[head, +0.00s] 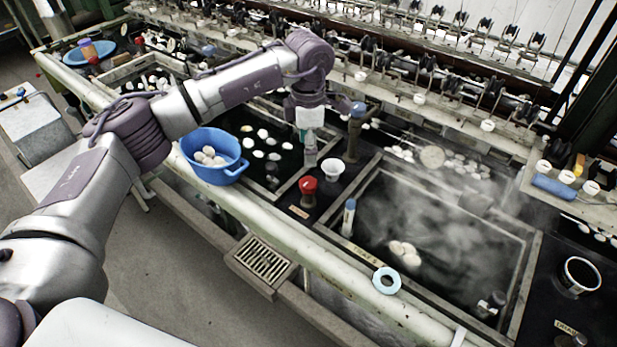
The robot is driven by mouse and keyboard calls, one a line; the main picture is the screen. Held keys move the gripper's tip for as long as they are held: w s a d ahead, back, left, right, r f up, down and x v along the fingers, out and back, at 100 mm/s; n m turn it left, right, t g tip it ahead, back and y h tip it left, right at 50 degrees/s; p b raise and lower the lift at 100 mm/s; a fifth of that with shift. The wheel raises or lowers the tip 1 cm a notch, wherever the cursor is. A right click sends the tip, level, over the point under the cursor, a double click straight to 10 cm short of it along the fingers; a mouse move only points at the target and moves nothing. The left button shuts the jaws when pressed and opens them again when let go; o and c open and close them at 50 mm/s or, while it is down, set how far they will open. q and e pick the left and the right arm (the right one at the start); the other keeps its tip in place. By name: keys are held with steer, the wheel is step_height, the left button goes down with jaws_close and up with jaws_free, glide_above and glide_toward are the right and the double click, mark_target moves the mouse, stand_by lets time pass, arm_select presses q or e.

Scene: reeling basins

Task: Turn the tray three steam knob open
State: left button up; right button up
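A red knob (308,187) stands on a short post at the left front corner of the steaming tray (530,265). A small tag (299,211) lies in front of it, too small to read. The tray's front rim carries a label (363,252) that seems to read TRAY 3. My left gripper (310,160) points down just behind the red knob and seems apart from it. It shows as a narrow shape, so its opening is unclear; I see nothing held. A blue-topped valve (357,110) stands right of my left wrist. My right gripper is out of view.
A blue basin (212,172) with pale cocoons sits on the front ledge under my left arm. A white cup (332,169) stands right of the gripper. A blue-capped bottle (349,217) and a blue ring (387,280) are on the front rim. Reeling hardware lines the back.

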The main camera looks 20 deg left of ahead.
mark_target(308, 182)
arm_select(q)
step_height(308, 182, down, 10)
steer(key=shift+r+p, duration=0.2)
steer(key=shift+p, duration=0.95)
steer(key=shift+f, duration=0.65)
steer(key=c, duration=1.1)
steer(key=shift+c, duration=0.2)
